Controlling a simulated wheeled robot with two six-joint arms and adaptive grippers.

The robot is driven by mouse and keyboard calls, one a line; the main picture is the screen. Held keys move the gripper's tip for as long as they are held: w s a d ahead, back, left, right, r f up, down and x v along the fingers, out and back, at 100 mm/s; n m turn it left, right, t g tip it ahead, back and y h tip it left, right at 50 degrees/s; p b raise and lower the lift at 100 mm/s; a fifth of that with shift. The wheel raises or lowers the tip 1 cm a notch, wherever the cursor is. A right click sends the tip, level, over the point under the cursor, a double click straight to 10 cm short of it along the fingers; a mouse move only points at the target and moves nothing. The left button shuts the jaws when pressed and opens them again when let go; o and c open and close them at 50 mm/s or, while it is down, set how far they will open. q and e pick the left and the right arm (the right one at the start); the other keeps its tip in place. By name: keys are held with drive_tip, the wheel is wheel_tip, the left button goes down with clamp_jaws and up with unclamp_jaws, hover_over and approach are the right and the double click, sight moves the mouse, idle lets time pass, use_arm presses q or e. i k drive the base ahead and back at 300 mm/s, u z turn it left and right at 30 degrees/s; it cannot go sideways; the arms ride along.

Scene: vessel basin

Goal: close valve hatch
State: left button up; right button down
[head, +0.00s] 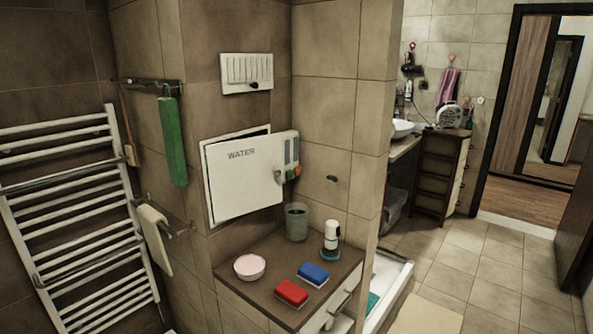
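The valve hatch is a white door (240,182) marked "WATER" on the tiled wall, in the middle of the head view. It stands ajar. A dark gap shows between its top edge and the white frame (234,134) behind it. The door's right side stands out from the wall, and a small knob or latch (278,176) sits near its right edge. The inside of the hatch is mostly hidden by the door. Neither of my grippers is in view.
A towel rack (75,200) stands left. Open floor (470,260) lies right.

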sight(245, 175)
drive_tip(key=i, duration=1)
drive_tip(key=u, duration=1.25)
